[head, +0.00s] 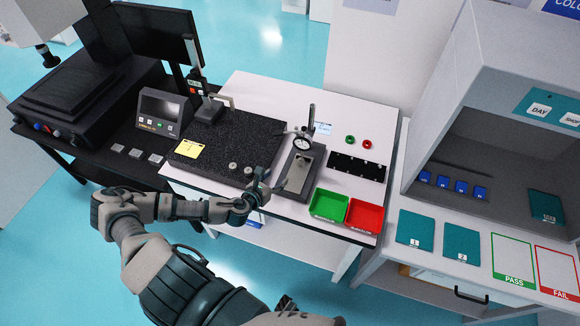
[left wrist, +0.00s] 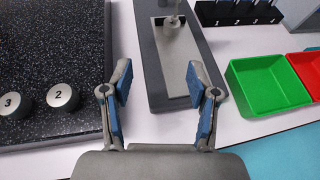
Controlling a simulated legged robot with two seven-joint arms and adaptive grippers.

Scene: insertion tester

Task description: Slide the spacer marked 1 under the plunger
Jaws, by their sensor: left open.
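My left gripper (head: 262,186) is at the front of the tester base (head: 313,186). In the left wrist view my left gripper (left wrist: 162,82) is open, its blue-padded fingers wide apart with nothing between them. The tester stands upright with a dial gauge (head: 302,143). Its plunger (left wrist: 173,20) is over a pale recessed plate (left wrist: 178,62) beyond the fingertips. A small round grey piece shows at the plunger's foot; I cannot tell whether it is a spacer. Spacers marked 2 (left wrist: 62,97) and 3 (left wrist: 12,103) lie on the black granite slab. No spacer marked 1 is readable. My right gripper is not in view.
The black slab (head: 215,135) lies left of the tester, with a yellow note (head: 188,149). A green bin (head: 329,205) and a red bin (head: 364,217) stand at the right front. A black slotted rack (head: 357,167) is behind them.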

